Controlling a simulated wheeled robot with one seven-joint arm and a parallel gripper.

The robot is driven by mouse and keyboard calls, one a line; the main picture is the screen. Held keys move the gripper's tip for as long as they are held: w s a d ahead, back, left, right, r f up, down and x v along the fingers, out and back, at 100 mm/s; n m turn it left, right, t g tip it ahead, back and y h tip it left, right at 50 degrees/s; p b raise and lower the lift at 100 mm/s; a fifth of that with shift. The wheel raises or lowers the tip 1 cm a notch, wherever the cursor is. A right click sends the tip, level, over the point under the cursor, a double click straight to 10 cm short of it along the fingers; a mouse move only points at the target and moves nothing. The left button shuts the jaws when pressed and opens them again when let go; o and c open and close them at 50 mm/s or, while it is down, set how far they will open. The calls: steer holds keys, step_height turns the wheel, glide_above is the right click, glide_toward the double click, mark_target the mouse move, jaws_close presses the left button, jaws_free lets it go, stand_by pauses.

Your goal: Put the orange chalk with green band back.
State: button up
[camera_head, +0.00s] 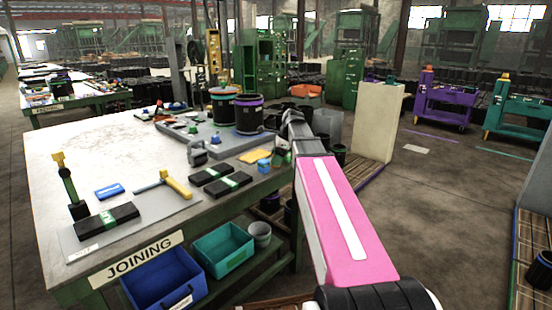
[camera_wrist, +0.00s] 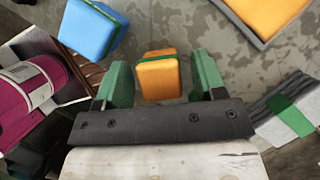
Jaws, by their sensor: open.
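The orange chalk (camera_wrist: 158,78) with a green band near its far edge is between my gripper's two green fingers in the wrist view. My gripper (camera_wrist: 159,62) is open, with narrow gaps between the chalk and the fingers. In the head view my gripper (camera_head: 281,155) is low at the right edge of the joining table (camera_head: 85,150); I cannot clearly make out the orange chalk there. A blue block with a green band (camera_wrist: 92,27) lies just to the upper left in the wrist view. It also shows in the head view (camera_head: 264,164).
An orange-yellow pad in a dark frame (camera_wrist: 262,15) lies at the upper right of the wrist view.

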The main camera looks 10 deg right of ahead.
steer(key=shift+r, duration=0.1)
steer(key=v, duration=1.2)
steer(key=shift+a, duration=0.1)
